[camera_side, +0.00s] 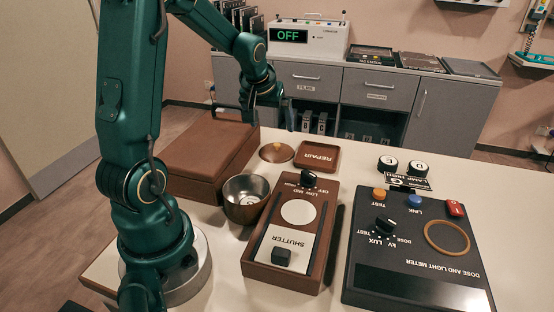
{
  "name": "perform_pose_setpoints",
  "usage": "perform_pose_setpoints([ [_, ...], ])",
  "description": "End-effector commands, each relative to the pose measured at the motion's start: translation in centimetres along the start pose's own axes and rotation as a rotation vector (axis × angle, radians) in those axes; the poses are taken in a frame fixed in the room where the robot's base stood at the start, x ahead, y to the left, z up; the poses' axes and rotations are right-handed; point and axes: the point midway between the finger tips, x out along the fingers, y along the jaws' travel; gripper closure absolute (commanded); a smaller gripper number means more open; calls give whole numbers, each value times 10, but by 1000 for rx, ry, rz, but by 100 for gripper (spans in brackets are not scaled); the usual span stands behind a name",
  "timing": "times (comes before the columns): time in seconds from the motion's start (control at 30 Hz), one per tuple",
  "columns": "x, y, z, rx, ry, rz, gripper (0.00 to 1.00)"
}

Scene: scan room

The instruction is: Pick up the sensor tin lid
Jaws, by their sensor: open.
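The sensor tin lid (270,156) looks like a round brass-coloured disc with a small yellow knob on top. It lies flat on the cream table, left of the brown REPAIR tray (318,165). An open round metal tin (247,209) stands nearer the camera, below and left of the lid. My gripper (268,115) hangs above and behind the lid in the picture, pointing down. Its fingers are apart with nothing between them, and it does not touch the lid.
A brown padded box (200,150) stands left of the lid. A brown SHUTTER control box (293,240) and a black dose and light meter (415,255) occupy the front. Grey cabinets (450,112) stand behind. Bare table (355,150) shows right of the REPAIR tray.

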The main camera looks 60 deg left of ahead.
Motion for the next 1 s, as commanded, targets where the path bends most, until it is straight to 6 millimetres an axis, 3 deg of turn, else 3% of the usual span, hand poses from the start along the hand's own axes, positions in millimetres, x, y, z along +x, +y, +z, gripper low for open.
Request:
perform_pose_setpoints([
  [0.3,45,0,1,1,-3,0,0],
  [0.57,58,0,1,2,-2,1,0],
  [1.0,104,-4,0,1,-1,1,0],
])
